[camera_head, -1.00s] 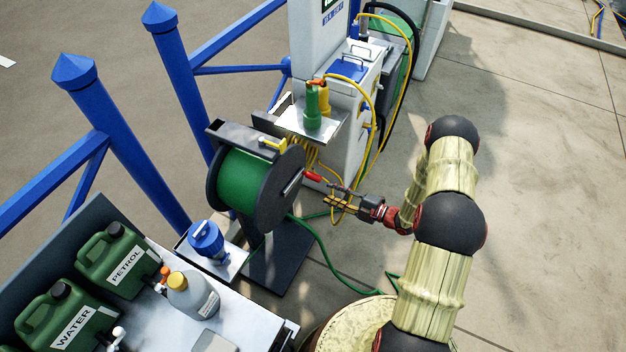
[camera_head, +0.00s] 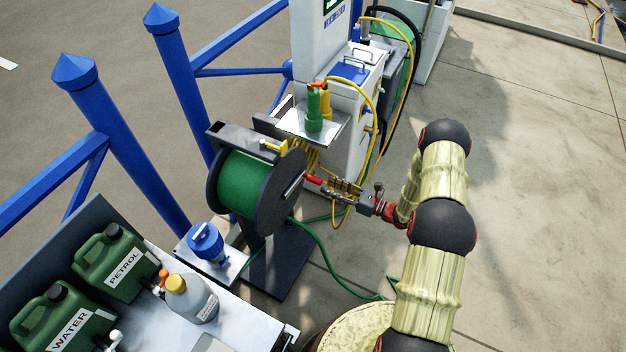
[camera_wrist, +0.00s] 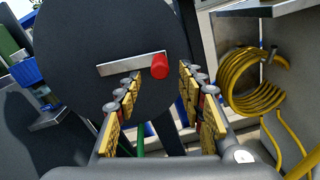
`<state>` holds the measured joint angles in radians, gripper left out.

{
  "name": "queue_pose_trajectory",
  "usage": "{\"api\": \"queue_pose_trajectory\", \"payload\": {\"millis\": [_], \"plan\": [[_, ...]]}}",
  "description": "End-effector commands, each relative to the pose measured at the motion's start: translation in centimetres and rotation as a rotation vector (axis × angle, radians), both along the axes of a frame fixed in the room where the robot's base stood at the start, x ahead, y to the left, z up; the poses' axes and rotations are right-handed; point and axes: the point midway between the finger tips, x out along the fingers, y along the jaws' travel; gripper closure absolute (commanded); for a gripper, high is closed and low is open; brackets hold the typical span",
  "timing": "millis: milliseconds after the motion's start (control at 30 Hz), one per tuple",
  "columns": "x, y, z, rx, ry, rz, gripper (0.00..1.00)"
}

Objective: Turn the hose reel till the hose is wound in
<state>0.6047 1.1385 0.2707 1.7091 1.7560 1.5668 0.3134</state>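The hose reel (camera_head: 283,190) stands at the middle left of the head view, with dark round side plates and green hose (camera_head: 243,184) wound on its drum. A length of green hose (camera_head: 330,262) runs from it along the ground. The crank has a flat metal arm and a red handle (camera_wrist: 160,67), which also shows in the head view (camera_head: 314,180). My gripper (camera_head: 335,187) is right of the reel, facing its side plate. In the wrist view its two fingers (camera_wrist: 160,98) are apart with nothing between them. The red handle is just beyond the fingertips, near their middle.
A yellow hose coil (camera_wrist: 250,85) hangs right of my gripper, near the white service post (camera_head: 352,130). A bench (camera_head: 250,325) with green cans stands front left. A blue cap-topped unit (camera_head: 206,243) is beside the reel. The paving at right is clear.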

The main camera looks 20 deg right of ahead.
Motion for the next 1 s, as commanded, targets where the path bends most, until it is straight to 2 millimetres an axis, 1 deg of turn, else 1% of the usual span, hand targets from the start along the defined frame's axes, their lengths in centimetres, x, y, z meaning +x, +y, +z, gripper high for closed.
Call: {"api": "queue_pose_trajectory", "payload": {"millis": [167, 400, 500, 667, 933, 1000], "plan": [[1.2, 1.3, -0.1, -0.007, -0.007, 0.003, 0.61], [3.8, 3.9, -0.2, -0.006, -0.006, 0.004, 0.61], [4.6, 4.7, -0.1, -0.005, -0.006, 0.003, 0.61], [5.3, 5.4, -0.1, -0.004, -0.004, 0.001, 0.61], [5.5, 5.5, 0.0, -0.004, -0.004, 0.0, 0.61], [5.5, 5.5, 0.0, -0.004, -0.004, 0.0, 0.64]]}}
